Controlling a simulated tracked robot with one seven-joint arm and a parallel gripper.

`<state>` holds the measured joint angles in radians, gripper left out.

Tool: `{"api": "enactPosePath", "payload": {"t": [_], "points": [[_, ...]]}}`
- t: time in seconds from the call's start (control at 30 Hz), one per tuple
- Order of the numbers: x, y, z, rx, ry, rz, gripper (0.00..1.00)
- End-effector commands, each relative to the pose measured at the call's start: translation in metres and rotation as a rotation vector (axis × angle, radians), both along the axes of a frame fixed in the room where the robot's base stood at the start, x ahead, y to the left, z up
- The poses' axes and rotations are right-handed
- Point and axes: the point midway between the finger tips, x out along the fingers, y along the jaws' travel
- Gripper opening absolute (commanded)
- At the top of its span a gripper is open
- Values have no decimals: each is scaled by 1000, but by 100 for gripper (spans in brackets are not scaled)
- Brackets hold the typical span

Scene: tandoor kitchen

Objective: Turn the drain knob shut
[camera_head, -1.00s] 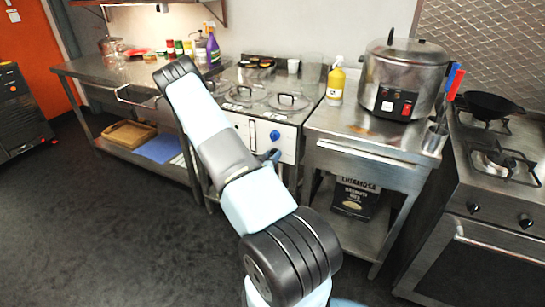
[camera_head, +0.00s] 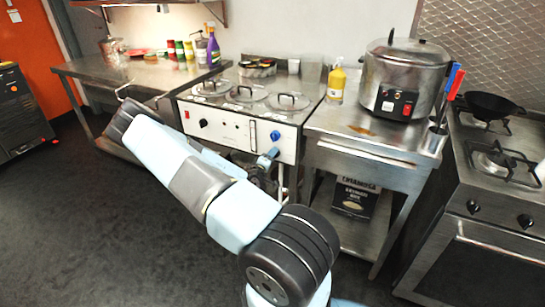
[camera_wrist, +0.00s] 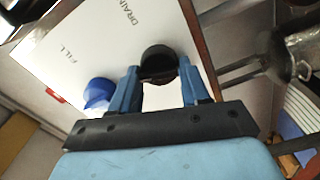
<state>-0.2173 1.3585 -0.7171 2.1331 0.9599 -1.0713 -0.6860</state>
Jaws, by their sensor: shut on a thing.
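The drain knob (camera_wrist: 158,62) is a round black knob beside the word DRAIN in the wrist view. My gripper (camera_wrist: 158,82) has its two blue fingers on either side of it, shut on it. The fingers and the knob's own shape hide how far it is turned. A blue knob (camera_wrist: 99,93) sits beside the word FILL, left of my gripper and apart from it. In the head view my gripper (camera_head: 268,159) is small at the front of the white control panel (camera_head: 228,128), just below the blue knob (camera_head: 275,135).
Lidded wells (camera_head: 245,94) top the unit with the panel. A steel stand to the right bears a large cooker (camera_head: 403,80) and a yellow bottle (camera_head: 336,84). A stove (camera_head: 497,158) is at far right. A steel table (camera_head: 130,75) stands left. The floor at front left is clear.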

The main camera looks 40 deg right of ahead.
Motion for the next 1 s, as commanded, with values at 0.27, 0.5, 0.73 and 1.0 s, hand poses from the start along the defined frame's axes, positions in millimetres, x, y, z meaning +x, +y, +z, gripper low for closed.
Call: {"api": "enactPosePath", "payload": {"t": [0.27, 0.5, 0.73, 1.0], "points": [[5, 4, -4, -71, 181, 14, 15], [4, 3, -5, -107, 271, 11, 15], [3, 2, -5, -117, 302, 7, 15], [2, 2, -5, -118, 305, 5, 15]]}}
